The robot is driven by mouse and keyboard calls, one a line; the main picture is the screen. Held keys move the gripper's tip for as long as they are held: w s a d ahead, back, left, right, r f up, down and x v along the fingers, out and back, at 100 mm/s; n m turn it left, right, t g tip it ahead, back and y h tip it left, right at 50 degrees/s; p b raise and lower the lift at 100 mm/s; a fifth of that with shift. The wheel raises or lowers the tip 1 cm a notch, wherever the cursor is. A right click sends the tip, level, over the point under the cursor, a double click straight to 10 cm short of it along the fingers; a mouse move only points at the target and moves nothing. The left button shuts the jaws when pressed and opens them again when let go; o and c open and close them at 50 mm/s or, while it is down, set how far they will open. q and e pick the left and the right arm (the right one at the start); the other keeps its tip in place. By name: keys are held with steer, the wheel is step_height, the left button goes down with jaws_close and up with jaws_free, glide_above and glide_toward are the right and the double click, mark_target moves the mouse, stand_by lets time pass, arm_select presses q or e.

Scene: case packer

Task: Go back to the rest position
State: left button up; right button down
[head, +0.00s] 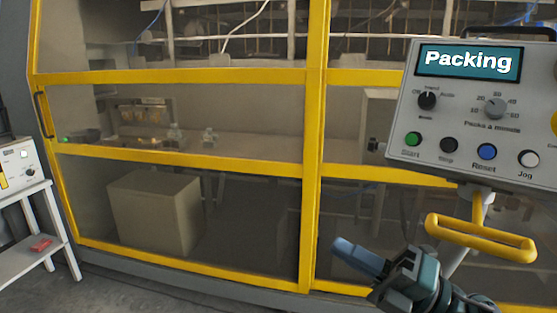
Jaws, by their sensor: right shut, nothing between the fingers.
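My right gripper (362,257) is at the lower right in the head view, in front of the lower part of the machine's yellow-framed front (312,150). It is shut and holds nothing. It points up and to the left, below and left of the yellow handle bar (480,238) under the control panel, and looks apart from it. The control panel (470,115) has a display (468,62) that reads "Packing". Its green, black, blue and white buttons sit along the bottom edge. My left gripper is not in view.
Behind the clear panels stands a tan box (155,212). A door handle (43,113) is at the machine's left edge. A white stand (35,220) at the far left carries a white device (20,165) and a small red object (41,244). Grey floor (100,290) shows at lower left.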

steer(key=s+d+f+m+t+h, duration=0.15)
steer(key=f+m+t+h, duration=0.25)
steer(key=f+m+h, duration=0.5)
steer(key=s+d+f+m+t+h, duration=0.15)
steer(key=f+m+t+h, duration=0.25)
steer(key=f+m, duration=0.95)
arm_select(q)
steer(key=p, duration=0.2)
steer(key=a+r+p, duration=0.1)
steer(key=p, duration=0.2)
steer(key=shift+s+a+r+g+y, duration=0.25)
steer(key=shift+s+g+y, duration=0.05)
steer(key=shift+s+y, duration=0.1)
arm_select(e)
steer(key=s+d+f+m+g+h, duration=0.1)
steer(key=s+f+m+g+h, duration=0.2)
steer(key=s+f+m+g, duration=0.3)
steer(key=s+f+m, duration=0.3)
steer(key=s, duration=0.1)
steer(key=shift+g+h, duration=0.3)
steer(key=shift+s+f+m, duration=0.1)
steer(key=shift+m, duration=0.15)
